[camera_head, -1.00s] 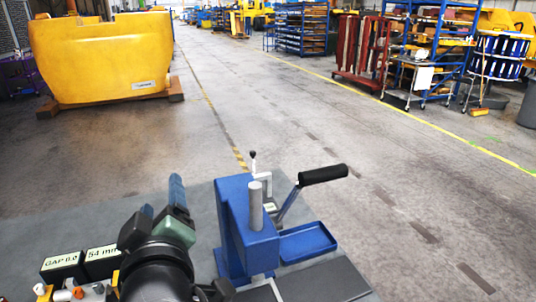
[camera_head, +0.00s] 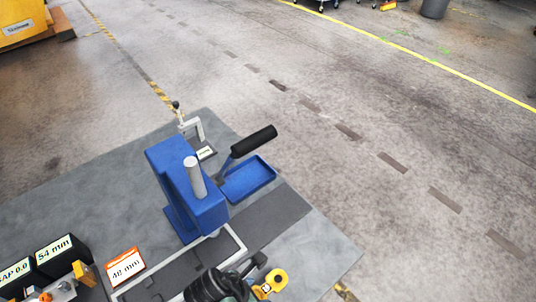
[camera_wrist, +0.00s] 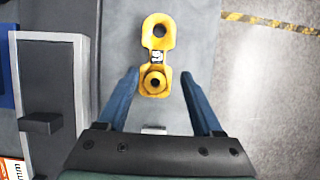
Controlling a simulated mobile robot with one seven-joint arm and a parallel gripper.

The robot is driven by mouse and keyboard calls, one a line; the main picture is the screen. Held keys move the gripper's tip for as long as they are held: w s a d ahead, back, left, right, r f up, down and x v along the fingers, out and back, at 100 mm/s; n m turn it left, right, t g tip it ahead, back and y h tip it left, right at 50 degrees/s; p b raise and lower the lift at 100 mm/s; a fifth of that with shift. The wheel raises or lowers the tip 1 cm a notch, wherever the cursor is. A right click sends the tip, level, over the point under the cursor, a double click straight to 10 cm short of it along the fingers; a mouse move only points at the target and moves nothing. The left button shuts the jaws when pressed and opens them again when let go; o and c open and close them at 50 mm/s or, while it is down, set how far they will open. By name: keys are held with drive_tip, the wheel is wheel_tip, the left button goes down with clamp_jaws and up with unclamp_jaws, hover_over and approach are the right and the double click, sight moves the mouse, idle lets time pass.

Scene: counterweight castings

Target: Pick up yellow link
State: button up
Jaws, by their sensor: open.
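The yellow link (camera_wrist: 157,45) lies on the grey mat in the wrist view. It has two round eyes and a small black and white mark between them. My gripper (camera_wrist: 161,74) is open, with its blue fingers on either side of the link's nearer eye and a gap on both sides. The link's far eye extends beyond the fingertips. In the head view the link (camera_head: 276,280) shows at the bottom, partly hidden by my dark arm. The fingers cannot be made out clearly there.
A blue press (camera_head: 185,185) with a black-handled lever (camera_head: 255,141) and blue tray (camera_head: 250,180) stands on the grey mat. A grey frame (camera_wrist: 50,95) is left of my gripper. Open floor lies right of the mat.

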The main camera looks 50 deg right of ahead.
sight(267, 287)
drive_tip(key=shift+d+p+x, duration=0.2)
drive_tip(key=shift+p+x, duration=0.05)
drive_tip(key=shift+x, duration=0.9)
drive_tip(key=shift+d+p+x, duration=0.25)
drive_tip(key=shift+x, duration=0.95)
drive_tip(key=shift+w+d+f, duration=0.1)
drive_tip(key=shift+d+f, duration=0.1)
drive_tip(key=shift+f, duration=0.25)
clamp_jaws()
